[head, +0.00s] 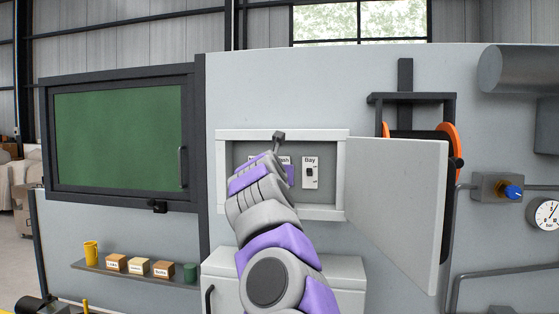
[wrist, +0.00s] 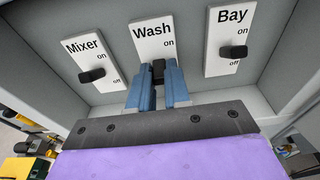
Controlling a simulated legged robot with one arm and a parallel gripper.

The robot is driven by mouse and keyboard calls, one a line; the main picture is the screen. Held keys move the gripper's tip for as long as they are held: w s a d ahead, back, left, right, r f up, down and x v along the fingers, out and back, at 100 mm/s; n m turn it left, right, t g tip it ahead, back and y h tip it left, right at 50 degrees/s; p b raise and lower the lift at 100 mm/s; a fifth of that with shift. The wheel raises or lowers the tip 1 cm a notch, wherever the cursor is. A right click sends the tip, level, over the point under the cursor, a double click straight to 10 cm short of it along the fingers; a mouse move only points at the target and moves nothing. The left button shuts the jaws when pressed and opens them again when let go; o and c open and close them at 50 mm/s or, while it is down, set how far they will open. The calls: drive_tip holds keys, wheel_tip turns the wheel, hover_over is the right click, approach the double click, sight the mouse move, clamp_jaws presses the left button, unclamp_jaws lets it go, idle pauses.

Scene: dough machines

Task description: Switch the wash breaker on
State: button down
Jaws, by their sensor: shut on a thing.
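The Wash breaker is a white plate (wrist: 152,42) with a black toggle (wrist: 158,70), in the middle of the wrist view between the Mixer and Bay plates. My gripper (wrist: 158,84) has its two blue fingers around this toggle, shut on it. "on" is printed above the toggle; the lower part of the plate is hidden by the fingers, so the switch position is hard to tell. In the head view my arm reaches into the open breaker box (head: 341,170) and covers most of the Wash plate (head: 288,162).
The box door (head: 400,205) stands open to the right. A shelf (head: 90,267) with a yellow mug and small blocks is at lower left. A blue knob (head: 513,191) is at right.

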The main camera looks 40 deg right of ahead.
drive_tip(key=r+y+p, duration=0.1)
drive_tip(key=p, duration=0.3)
drive_tip(key=shift+r+g, duration=0.25)
drive_tip(key=shift+g, duration=0.05)
drive_tip(key=shift+r+p, duration=0.1)
drive_tip(key=shift+p, duration=0.75)
drive_tip(key=shift+w+f+g+y+p, duration=0.1)
drive_tip(key=shift+f+g+y+p, duration=0.2)
drive_tip(key=shift+p, duration=0.55)
drive_tip(key=shift+r, duration=0.1)
drive_tip(key=c, duration=1.1)
unclamp_jaws()
drive_tip(key=shift+s+a+b, duration=0.3)
drive_tip(key=shift+a+b, duration=0.1)
drive_tip(key=b+v, duration=0.1)
drive_tip(key=v, duration=0.4)
drive_tip(key=b+v, duration=0.1)
drive_tip(key=v, duration=0.4)
drive_tip(key=b+v, duration=0.1)
drive_tip(key=v, duration=0.5)
drive_tip(key=shift+r+b, duration=0.3)
drive_tip(key=shift+b, duration=0.05)
